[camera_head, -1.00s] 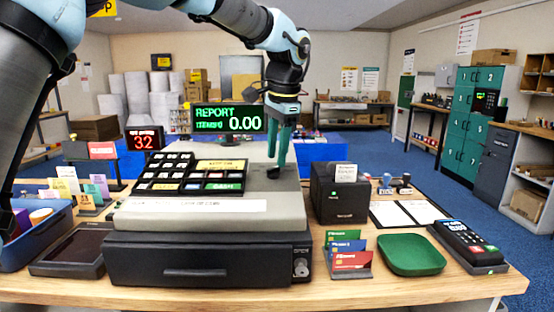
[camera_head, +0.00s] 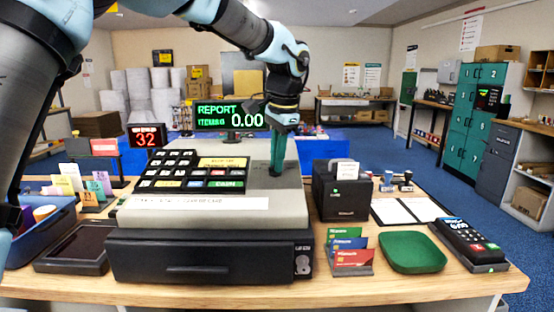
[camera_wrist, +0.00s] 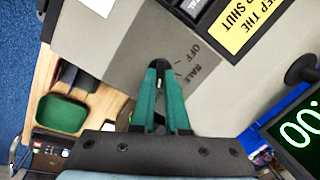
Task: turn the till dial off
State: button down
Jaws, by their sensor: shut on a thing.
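The till (camera_head: 205,225) stands on the wooden counter, with its keypad (camera_head: 193,171) on the left of its sloped top. The till dial (camera_wrist: 160,65) is small and dark, and mostly hidden between my fingertips; it sits on the grey panel. The marks OFF and SALE are printed beside it in the wrist view. My gripper (camera_head: 277,172) points down at the right part of the till top, its green fingers shut on the dial. It also shows in the wrist view (camera_wrist: 160,70). The till display (camera_head: 230,116) reads REPORT and 0.00.
A black receipt printer (camera_head: 343,200) stands right of the till. A card rack (camera_head: 352,262), a green tray (camera_head: 411,252) and a card terminal (camera_head: 468,246) are in front of it. A blue bin (camera_head: 40,245) and a dark pad (camera_head: 72,250) are on the left.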

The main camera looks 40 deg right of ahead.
jog(key=shift+n, duration=0.3)
dwell(0.4)
jog(key=n, duration=0.5)
jog(key=shift+w+g, duration=0.1)
jog(key=shift+g, duration=0.2)
jog(key=n, duration=0.6)
jog(key=shift+w+a+n+g, duration=0.1)
jog(key=shift+w+n+g, duration=0.05)
jog(key=shift+n+g, duration=0.15)
jog(key=n+h, duration=0.1)
jog(key=n, duration=0.4)
jog(key=shift+a, duration=0.1)
jog(key=n, duration=0.6)
jog(key=shift+a+f, duration=0.1)
jog(key=shift+a, duration=0.05)
jog(key=shift+n+h, duration=0.3)
jog(key=c, duration=0.9)
grip_release()
